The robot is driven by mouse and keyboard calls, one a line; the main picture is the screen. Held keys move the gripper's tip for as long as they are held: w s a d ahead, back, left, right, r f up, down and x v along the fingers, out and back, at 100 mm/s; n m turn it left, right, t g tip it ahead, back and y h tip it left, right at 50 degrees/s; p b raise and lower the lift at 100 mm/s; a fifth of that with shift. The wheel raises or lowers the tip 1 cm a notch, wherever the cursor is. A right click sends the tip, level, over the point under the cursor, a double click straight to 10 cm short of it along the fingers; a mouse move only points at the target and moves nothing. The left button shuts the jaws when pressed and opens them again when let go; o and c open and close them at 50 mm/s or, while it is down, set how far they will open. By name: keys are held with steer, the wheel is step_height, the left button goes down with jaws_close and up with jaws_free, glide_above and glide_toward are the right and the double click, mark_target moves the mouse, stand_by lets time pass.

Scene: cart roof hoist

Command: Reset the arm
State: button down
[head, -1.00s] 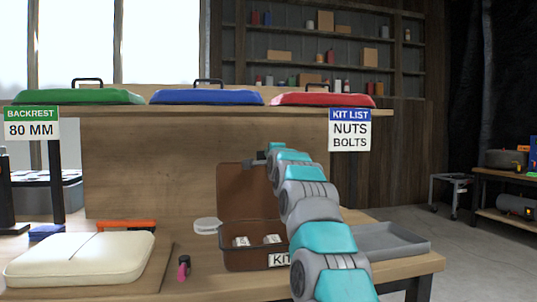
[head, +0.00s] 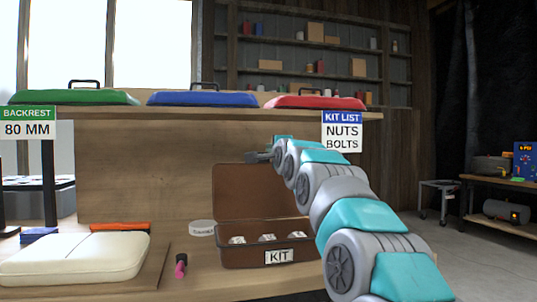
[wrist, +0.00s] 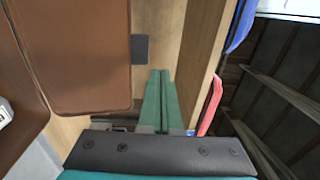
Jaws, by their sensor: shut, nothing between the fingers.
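My gripper (head: 258,157) is at the end of my raised arm, in front of the wooden back panel and just above the open lid of the brown kit box (head: 240,257). In the wrist view its two green fingers (wrist: 161,80) lie together, shut and empty. The kit box stands on the bench with its lid (head: 262,190) upright behind it, and three small pale items show inside. The brown lid (wrist: 75,55) also fills the left of the wrist view. My forearm crosses the right side of the head view and hides the bench there.
Green (head: 75,98), blue (head: 203,99) and red (head: 315,103) lids with handles lie on the shelf above. A cream cushion (head: 72,258), a pink-and-black tool (head: 181,266) and a round white lid (head: 202,228) are on the bench. Floor is free at right.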

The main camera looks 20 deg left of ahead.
steer(key=s+d+f+n+g+h, duration=0.2)
steer(key=s+d+f+g, duration=0.1)
steer(key=s+d+f, duration=0.65)
steer(key=s+d+f+n+g+h, duration=0.35)
steer(key=d+f, duration=0.35)
steer(key=f, duration=0.5)
steer(key=s+d+f+n+g+h, duration=0.2)
steer(key=s+d+f+g, duration=0.1)
steer(key=s+d+f, duration=0.55)
steer(key=s+d+f+n+g, duration=0.1)
steer(key=s+d+f+g, duration=0.1)
steer(key=s+d+f, duration=0.2)
steer(key=s+d+f+n+g+h, duration=0.1)
steer(key=s+d+f, duration=0.4)
steer(key=s+f, duration=0.5)
steer(key=s+d+f+n+g+h, duration=0.1)
steer(key=s+d+f+g, duration=0.3)
steer(key=s, duration=1.4)
step_height(320, 180, down, 3)
steer(key=shift+d+n+g, duration=0.25)
steer(key=shift+n+g, duration=0.4)
steer(key=shift+d, duration=0.1)
